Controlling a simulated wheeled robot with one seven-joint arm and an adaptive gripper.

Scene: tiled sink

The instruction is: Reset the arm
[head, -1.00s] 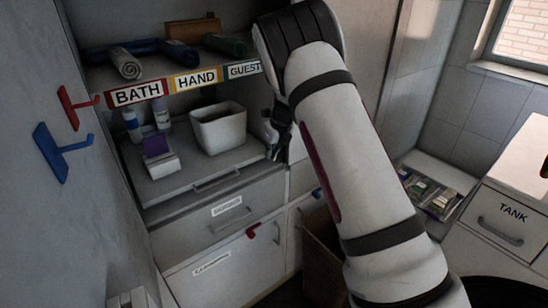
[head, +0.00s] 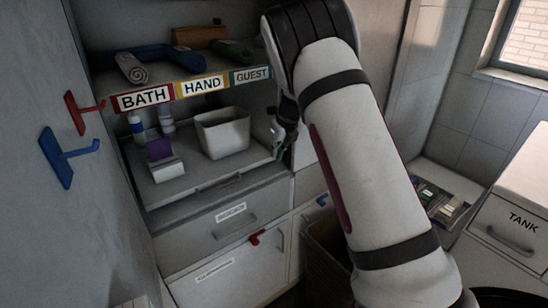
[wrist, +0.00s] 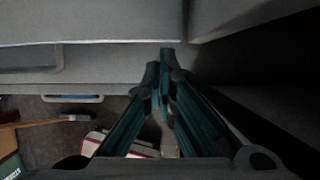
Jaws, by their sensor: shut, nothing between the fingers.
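My white arm (head: 365,165) reaches up across the middle of the head view, its black elbow near the top. My gripper (head: 283,140) is partly hidden behind the arm, beside the right end of the lower shelf and to the right of the white bin. In the wrist view my gripper's dark fingers with green pads (wrist: 162,95) converge at the tips and hold nothing. They point toward a grey cabinet face.
The shelf unit holds a white bin (head: 223,132), rolled towels (head: 131,68), bottles (head: 137,127) and a purple-topped box (head: 161,158). Red (head: 84,110) and blue (head: 68,155) hooks stick out at left. A tray (head: 438,192) and TANK drawer unit (head: 505,232) are at right.

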